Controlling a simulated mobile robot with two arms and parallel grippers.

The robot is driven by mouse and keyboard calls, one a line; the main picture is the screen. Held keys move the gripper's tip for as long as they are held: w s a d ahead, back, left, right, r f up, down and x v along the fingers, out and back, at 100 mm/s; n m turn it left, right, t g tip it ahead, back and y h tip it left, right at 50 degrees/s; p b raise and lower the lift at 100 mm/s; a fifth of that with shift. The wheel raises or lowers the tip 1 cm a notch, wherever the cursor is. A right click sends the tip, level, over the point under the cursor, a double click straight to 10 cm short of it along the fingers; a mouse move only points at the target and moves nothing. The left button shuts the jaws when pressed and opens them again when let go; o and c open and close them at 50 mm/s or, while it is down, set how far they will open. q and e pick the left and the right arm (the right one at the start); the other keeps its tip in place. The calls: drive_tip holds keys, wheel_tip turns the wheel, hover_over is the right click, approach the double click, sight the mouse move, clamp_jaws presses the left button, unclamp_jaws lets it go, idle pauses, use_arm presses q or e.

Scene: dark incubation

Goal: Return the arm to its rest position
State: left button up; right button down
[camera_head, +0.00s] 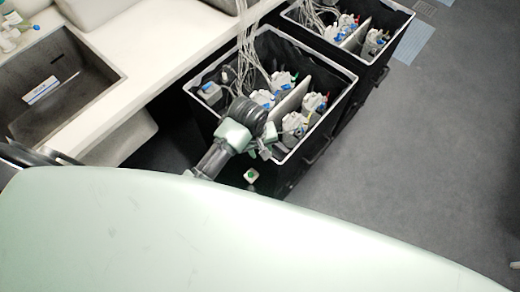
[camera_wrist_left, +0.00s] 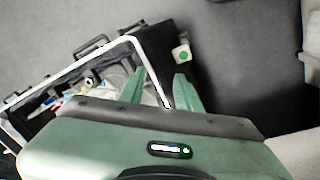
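My left arm reaches to the near edge of a black bin (camera_head: 325,150) with a white rim. My left gripper (camera_head: 264,153) is beside that rim, low against the bin's near side. In the left wrist view the two green fingers of the left gripper (camera_wrist_left: 160,76) stand apart with nothing seen held between them. The bin's white rim (camera_wrist_left: 90,56) runs past the left finger and behind the gap; I cannot tell whether it touches. My right gripper is in neither view.
The bin holds several grey bottles and a divider (camera_head: 292,98), with cables hanging in. A second bin (camera_head: 395,32) stands behind. A small white box with a green button (camera_head: 251,175) is near the gripper. A white counter with a sink (camera_head: 60,85) is left. Grey floor (camera_head: 440,150) is clear at right.

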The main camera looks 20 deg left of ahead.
use_arm(q)
drive_tip(key=shift+s, duration=0.1)
idle(0.3)
drive_tip(key=s+a+r+m+t, duration=0.1)
drive_tip(key=s+a+r+m, duration=0.3)
drive_tip(key=s, duration=0.4)
drive_tip(key=s+a+r+m+t, duration=0.1)
drive_tip(key=s+a+r+m, duration=0.35)
drive_tip(key=s, duration=0.25)
wheel_tip(320, 180, down, 30)
drive_tip(key=s+d+g+b, duration=0.1)
drive_tip(key=s+b, duration=0.1)
drive_tip(key=b, duration=0.3)
drive_tip(key=s+a+f+g+y+b, duration=0.1)
drive_tip(key=s+a+f+b, duration=0.1)
drive_tip(key=s+f, duration=1.4)
wheel_tip(320, 180, down, 4)
drive_tip(key=shift+s+a+r+m+g+b, duration=0.15)
drive_tip(key=shift+s+a+m+g+b, duration=0.15)
drive_tip(key=shift+a+m+b, duration=0.15)
